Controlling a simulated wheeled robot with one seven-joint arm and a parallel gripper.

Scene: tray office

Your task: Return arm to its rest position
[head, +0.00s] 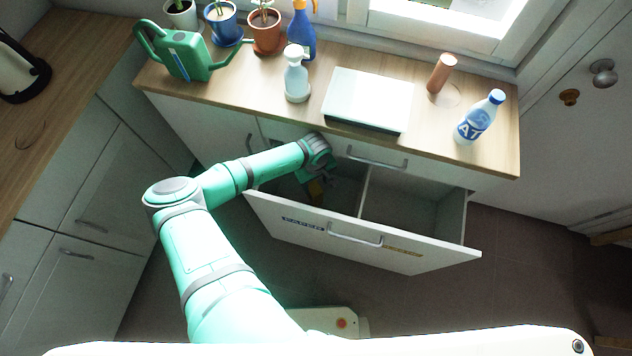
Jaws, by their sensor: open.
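My green arm (225,185) reaches forward from the bottom of the head view and bends right to the open drawer. My gripper (316,182) points down into the drawer's left compartment, below the grey wrist (316,150). It is open, though its fingers are small, dark and partly hidden by the wrist.
The open drawer (430,258) has a divider (364,190) and an empty-looking right compartment. On the counter (235,88) above are a watering can (187,55), potted plants, spray bottles, a pale box (368,98), a brown cylinder (441,73) and a bottle (479,117). Floor at right is clear.

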